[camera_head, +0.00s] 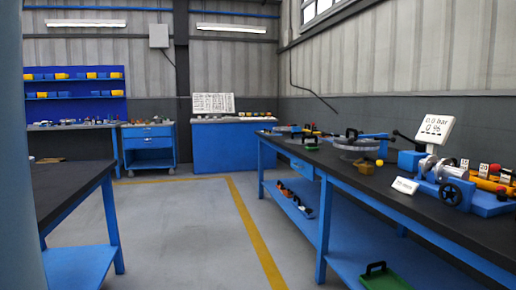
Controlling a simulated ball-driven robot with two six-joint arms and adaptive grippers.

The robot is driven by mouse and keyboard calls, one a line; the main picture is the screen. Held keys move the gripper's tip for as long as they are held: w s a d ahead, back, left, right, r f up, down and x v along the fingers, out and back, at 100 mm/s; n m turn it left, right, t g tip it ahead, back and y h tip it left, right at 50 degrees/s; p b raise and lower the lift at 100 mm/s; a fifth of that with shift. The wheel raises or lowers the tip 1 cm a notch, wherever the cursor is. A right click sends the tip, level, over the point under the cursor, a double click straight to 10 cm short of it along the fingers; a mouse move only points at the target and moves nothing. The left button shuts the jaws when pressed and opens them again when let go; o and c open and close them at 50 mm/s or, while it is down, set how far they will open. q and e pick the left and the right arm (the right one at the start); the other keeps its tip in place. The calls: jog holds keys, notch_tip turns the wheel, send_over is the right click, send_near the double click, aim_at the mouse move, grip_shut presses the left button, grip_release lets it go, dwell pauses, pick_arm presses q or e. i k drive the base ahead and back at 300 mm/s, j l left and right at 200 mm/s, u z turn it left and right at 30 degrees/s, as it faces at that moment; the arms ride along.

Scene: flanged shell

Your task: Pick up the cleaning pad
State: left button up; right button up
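No thing is plainly readable as the cleaning pad. A green block with a black handle (390,281) lies on the lower shelf of the right workbench, near the bottom of the picture. A smaller green piece with a black top (311,145) sits on the bench top, farther back. I cannot tell whether either one is the cleaning pad. Neither of my grippers is in view.
The right workbench (345,165) has a dark top with a flanged round part (358,145), a blue fixture (483,202) and a display sign (434,130). Another bench (65,185) stands at left. A blue cart (149,150) is behind. The grey floor (185,225) between is clear.

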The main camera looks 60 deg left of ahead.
aim_at(311, 146)
jog(key=u, duration=1.4)
